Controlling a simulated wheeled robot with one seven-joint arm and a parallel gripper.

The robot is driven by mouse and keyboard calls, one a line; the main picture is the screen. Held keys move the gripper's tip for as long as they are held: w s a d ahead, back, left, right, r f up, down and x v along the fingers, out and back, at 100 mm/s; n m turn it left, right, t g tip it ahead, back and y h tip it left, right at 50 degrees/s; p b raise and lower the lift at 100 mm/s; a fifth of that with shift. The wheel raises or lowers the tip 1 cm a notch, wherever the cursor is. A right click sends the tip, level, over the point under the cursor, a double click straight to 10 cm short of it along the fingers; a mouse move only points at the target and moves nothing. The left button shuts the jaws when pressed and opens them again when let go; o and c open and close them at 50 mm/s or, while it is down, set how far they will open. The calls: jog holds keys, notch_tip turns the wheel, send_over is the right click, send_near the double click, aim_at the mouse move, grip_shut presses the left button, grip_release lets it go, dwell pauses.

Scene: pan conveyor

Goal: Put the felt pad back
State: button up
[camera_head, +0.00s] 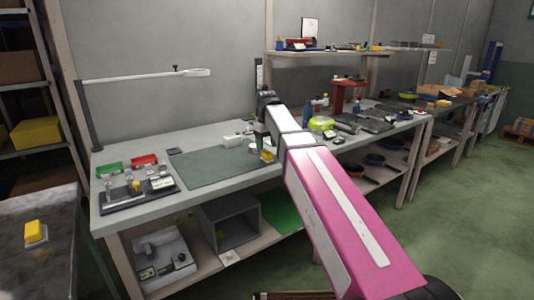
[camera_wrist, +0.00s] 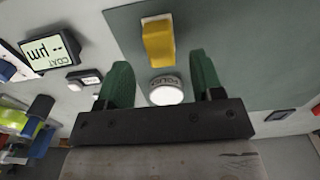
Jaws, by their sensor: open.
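A yellow block on a white base (camera_wrist: 158,42), which looks like the felt pad, lies on the green mat (camera_wrist: 222,35) in the wrist view. It also shows in the head view (camera_head: 267,156). My gripper (camera_wrist: 161,62) is open, with its two green fingers apart and nothing gripped. A round white jar with a partly readable "POLISH" label (camera_wrist: 166,93) shows between the fingers, close to the palm bar. The yellow block is just beyond the fingertips. In the head view my arm hides part of the bench behind it.
A coating gauge (camera_wrist: 50,50) and a small white device (camera_wrist: 84,77) lie beside the mat. Another yellow block on a white base (camera_head: 36,232) sits on the dark table at left. Green and red trays (camera_head: 144,161) stand on the bench's left. The mat's left part is clear.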

aim_at(267, 152)
notch_tip(267, 152, up, 7)
dwell(0.3)
